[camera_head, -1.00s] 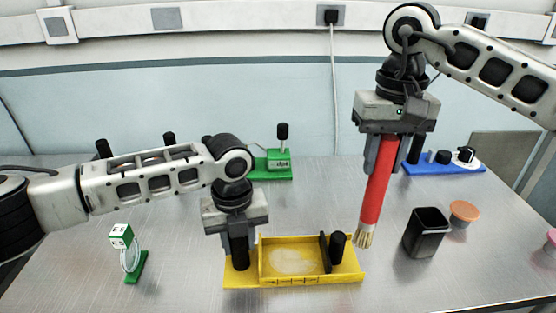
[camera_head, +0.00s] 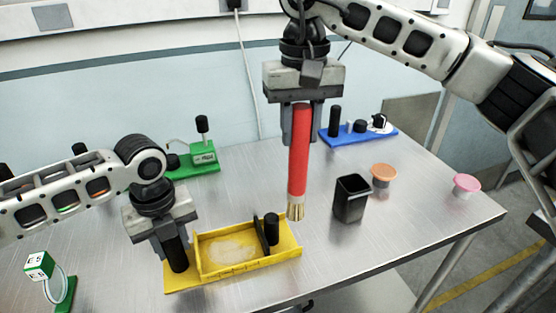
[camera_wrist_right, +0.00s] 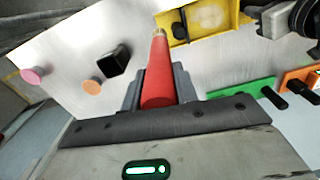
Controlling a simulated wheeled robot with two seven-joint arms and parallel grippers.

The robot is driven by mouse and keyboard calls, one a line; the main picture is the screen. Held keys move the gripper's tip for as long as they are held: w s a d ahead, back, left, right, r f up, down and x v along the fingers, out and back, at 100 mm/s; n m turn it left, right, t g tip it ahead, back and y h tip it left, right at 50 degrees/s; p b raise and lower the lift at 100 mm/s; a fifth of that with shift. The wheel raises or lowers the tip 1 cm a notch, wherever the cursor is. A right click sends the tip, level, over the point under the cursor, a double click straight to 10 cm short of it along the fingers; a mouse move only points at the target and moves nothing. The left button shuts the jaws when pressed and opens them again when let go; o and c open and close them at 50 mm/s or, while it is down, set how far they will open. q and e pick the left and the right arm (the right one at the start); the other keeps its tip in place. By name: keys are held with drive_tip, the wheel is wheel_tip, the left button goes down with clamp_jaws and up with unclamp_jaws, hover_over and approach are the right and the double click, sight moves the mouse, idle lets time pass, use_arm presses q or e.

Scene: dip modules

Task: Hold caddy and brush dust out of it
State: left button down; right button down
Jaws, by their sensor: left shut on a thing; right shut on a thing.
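The yellow caddy (camera_head: 285,255) sits on the table, with a pale dust patch (camera_head: 232,249) on the floor of its tray. A black upright plate and a black knob stand at its right end. My left gripper (camera_head: 176,262) is shut on the black post at the caddy's left end. My right gripper (camera_head: 301,135) is shut on the red handle of the brush (camera_head: 298,165), which hangs upright with pale bristles down, near the caddy's right end. In the right wrist view the brush (camera_wrist_right: 158,75) points toward the caddy (camera_wrist_right: 215,18), which is partly cut off.
A black open cup (camera_head: 350,198) stands right of the brush. An orange piece (camera_head: 384,174) and a pink piece (camera_head: 466,184) lie farther right. Blue (camera_head: 360,136) and green (camera_head: 195,166) modules stand behind; a green-based module (camera_head: 60,290) is front left.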

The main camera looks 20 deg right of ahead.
drive_tip(key=shift+a+r+m, duration=0.25)
drive_tip(key=shift+r+m, duration=0.3)
drive_tip(key=shift+m, duration=0.25)
drive_tip(key=w+a+m, duration=0.2)
drive_tip(key=a+m, duration=0.4)
drive_tip(key=m, duration=0.7)
drive_tip(key=a+f+m, duration=0.3)
drive_tip(key=f+m, duration=0.2)
drive_tip(key=f, duration=0.2)
drive_tip(key=shift+w, duration=0.3)
drive_tip(key=shift+a+f, duration=0.15)
drive_tip(key=shift+f, duration=0.6)
drive_tip(key=shift+a, duration=0.1)
